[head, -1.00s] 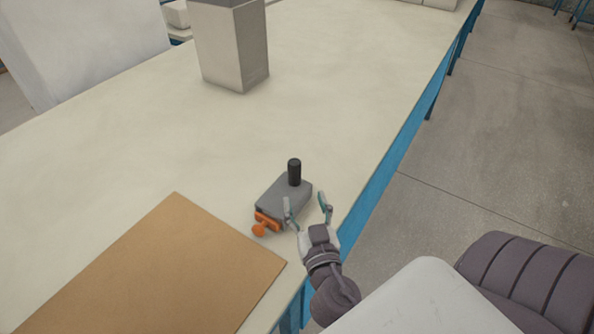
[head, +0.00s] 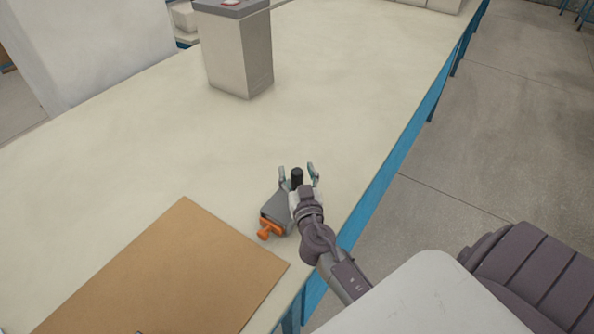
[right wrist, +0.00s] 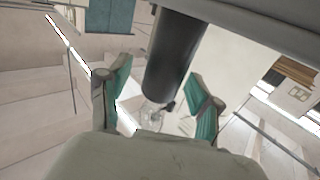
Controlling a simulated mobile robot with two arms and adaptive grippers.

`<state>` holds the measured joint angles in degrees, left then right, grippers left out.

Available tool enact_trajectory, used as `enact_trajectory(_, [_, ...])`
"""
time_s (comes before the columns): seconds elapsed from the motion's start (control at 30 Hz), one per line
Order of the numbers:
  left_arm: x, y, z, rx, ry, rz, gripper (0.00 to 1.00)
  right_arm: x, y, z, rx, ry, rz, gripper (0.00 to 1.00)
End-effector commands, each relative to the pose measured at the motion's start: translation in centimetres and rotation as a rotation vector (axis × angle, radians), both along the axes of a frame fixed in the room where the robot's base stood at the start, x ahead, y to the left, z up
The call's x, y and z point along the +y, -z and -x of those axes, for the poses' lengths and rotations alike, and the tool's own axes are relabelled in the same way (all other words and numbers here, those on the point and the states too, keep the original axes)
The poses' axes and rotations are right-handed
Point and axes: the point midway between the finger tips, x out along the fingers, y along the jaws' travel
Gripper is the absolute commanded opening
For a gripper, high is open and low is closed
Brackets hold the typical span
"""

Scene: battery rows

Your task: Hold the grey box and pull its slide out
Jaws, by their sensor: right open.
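The grey box (head: 273,208) lies on the table near its right edge, partly hidden behind my right arm. A black upright post (head: 297,176) stands on its far part. The orange slide (head: 270,231) with a knob shows at the box's near end. My right gripper (head: 298,172) is open, with one finger on either side of the post. In the right wrist view the dark post (right wrist: 174,58) stands between the two teal-padded fingers (right wrist: 160,95), with gaps visible beside it.
A brown mat (head: 150,270) lies on the table to the left of the box. A tall grey bin (head: 238,55) stands farther back. The table (head: 340,90) is clear between the bin and the box. Its blue right edge drops to the floor.

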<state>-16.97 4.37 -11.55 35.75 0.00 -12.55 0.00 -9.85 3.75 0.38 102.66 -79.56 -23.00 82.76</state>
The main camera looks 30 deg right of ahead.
Motion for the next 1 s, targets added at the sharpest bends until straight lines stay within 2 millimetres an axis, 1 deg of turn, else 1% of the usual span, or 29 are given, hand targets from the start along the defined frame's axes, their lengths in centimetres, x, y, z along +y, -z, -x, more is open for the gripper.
enact_trajectory(0.13, [0.09,0.09,0.86,0.013,0.000,-0.002,0.40,0.00,0.01,0.01,0.000,0.000,0.000,0.64])
enact_trajectory(0.37, [0.16,0.10,0.95,0.015,-0.001,-0.002,0.40,0.01,-0.01,0.03,0.000,0.000,0.000,0.26])
enact_trajectory(0.4, [0.17,0.09,0.93,0.015,-0.001,-0.003,0.40,0.02,-0.01,0.02,0.000,0.000,0.000,0.19])
enact_trajectory(0.47, [0.22,0.09,0.90,0.015,-0.001,-0.003,0.40,0.02,0.00,0.03,0.000,0.000,0.000,0.09])
enact_trajectory(0.5, [0.25,0.09,0.87,0.014,-0.001,-0.004,0.40,0.02,0.00,0.03,0.000,0.000,0.000,0.03])
enact_trajectory(0.53, [0.28,0.09,0.86,0.013,-0.001,-0.004,0.40,0.02,0.00,0.03,0.000,0.000,0.000,0.00])
enact_trajectory(1.0, [0.43,0.05,0.46,0.008,-0.002,-0.006,0.40,0.04,-0.01,0.04,0.000,0.000,0.000,0.00])
